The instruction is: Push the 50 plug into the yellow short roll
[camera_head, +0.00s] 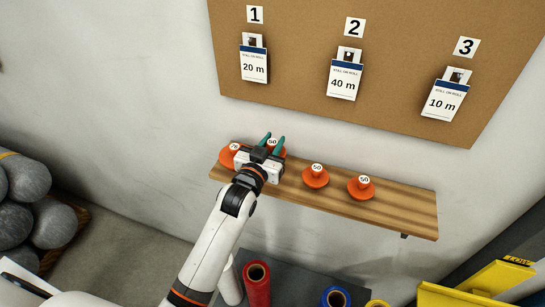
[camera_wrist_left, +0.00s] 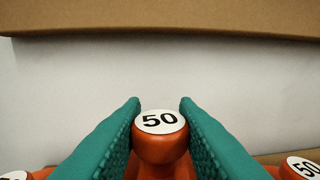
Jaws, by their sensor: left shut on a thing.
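My left gripper (camera_head: 271,143) is at the wooden shelf, its two green fingers on either side of an orange plug marked 50 (camera_head: 273,146). In the left wrist view the same 50 plug (camera_wrist_left: 160,137) sits upright between the fingers (camera_wrist_left: 160,108), and the gripper is shut on it. The plug's lower part is hidden, so I cannot tell whether it touches the shelf. A yellow roll (camera_head: 377,303) is partly in view at the bottom edge of the head view; its length is cut off. My right gripper is not in view.
Other orange plugs stand on the shelf (camera_head: 405,210): one (camera_head: 228,158) left of my gripper, two (camera_head: 316,178) (camera_head: 361,190) to the right. Red (camera_head: 257,288) and blue (camera_head: 336,298) rolls stand below. A board (camera_head: 300,65) with cards hangs above. Grey rolls are stacked at left.

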